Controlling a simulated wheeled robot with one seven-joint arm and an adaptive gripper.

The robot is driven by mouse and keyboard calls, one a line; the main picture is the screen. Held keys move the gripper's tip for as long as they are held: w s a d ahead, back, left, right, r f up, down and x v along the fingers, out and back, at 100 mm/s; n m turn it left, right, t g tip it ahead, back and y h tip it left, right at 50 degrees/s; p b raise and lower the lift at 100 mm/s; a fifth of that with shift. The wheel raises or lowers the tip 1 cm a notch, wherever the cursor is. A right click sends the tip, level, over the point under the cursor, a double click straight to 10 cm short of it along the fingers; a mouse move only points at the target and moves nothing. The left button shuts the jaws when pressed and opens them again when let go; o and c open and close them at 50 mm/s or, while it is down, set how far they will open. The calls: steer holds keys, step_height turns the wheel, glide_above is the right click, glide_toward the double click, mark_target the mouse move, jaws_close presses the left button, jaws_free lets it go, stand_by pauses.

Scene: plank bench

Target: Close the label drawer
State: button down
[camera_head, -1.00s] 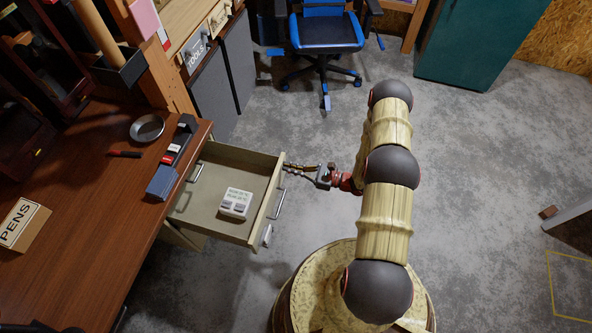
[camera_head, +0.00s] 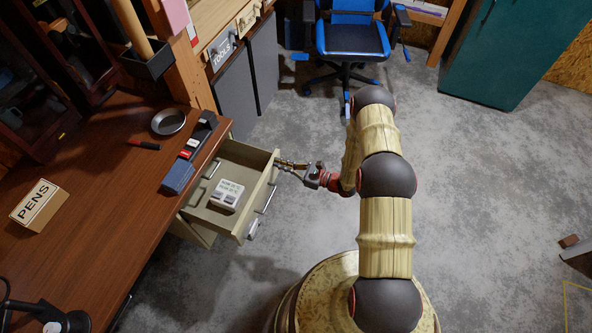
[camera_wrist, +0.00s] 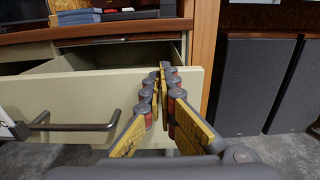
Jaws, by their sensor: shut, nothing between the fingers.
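The drawer (camera_head: 258,203) under the wooden desk is pulled partly out. Its pale front panel (camera_wrist: 75,88) fills much of the wrist view, with a dark bar handle (camera_wrist: 75,127) at the left. A white box with printed text and dark patches (camera_head: 228,194) lies inside the drawer. My gripper (camera_head: 279,163) is shut and empty. Its fingertips (camera_wrist: 165,70) are at the outer face of the panel, near its far end in the head view and its right end in the wrist view. They appear to touch it.
The desk (camera_head: 100,185) carries a PENS box (camera_head: 38,205), a round metal dish (camera_head: 168,121) and a dark tray (camera_head: 192,150) near its edge. A blue chair (camera_head: 352,40) stands behind.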

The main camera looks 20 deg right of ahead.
steer(key=b+x, duration=0.3)
steer(key=x, duration=1.5)
steer(key=shift+w+a, duration=0.15)
steer(key=shift+w, duration=0.1)
